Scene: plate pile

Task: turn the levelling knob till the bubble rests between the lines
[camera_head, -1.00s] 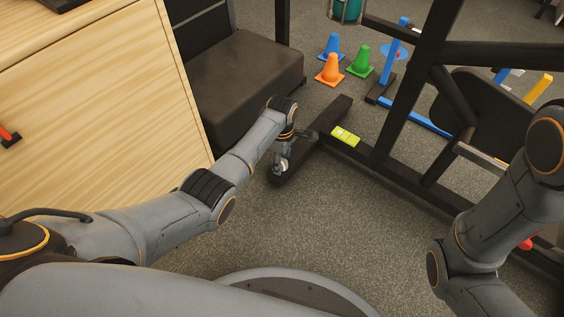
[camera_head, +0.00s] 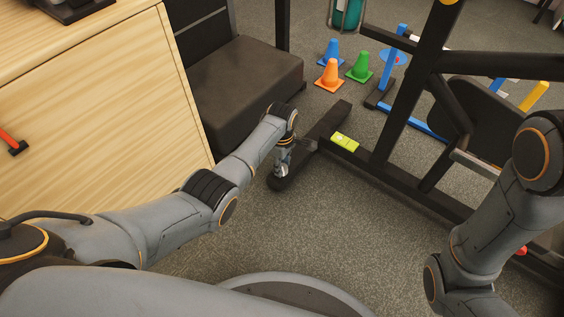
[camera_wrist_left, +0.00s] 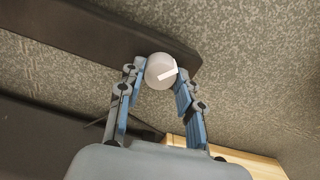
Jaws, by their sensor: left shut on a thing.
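The levelling knob (camera_wrist_left: 160,71) is a round, pale grey knob with a white bar mark on its face, seen in the left wrist view. It is at the end of the rack's black foot beam (camera_head: 324,131). My left gripper (camera_wrist_left: 161,76) is shut on the knob, with one finger on each side of it. In the head view my left gripper (camera_head: 282,170) is low at the near end of the beam, and the knob is mostly hidden there. A yellow-green level (camera_head: 344,142) lies on the black frame; its bubble is too small to make out. My right gripper is out of view.
A black padded bench (camera_head: 245,85) and a wooden cabinet (camera_head: 100,120) stand to the left. Orange (camera_head: 328,76), blue (camera_head: 330,53) and green (camera_head: 360,68) cones stand behind the frame. Speckled floor (camera_head: 330,225) in front of the frame is clear.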

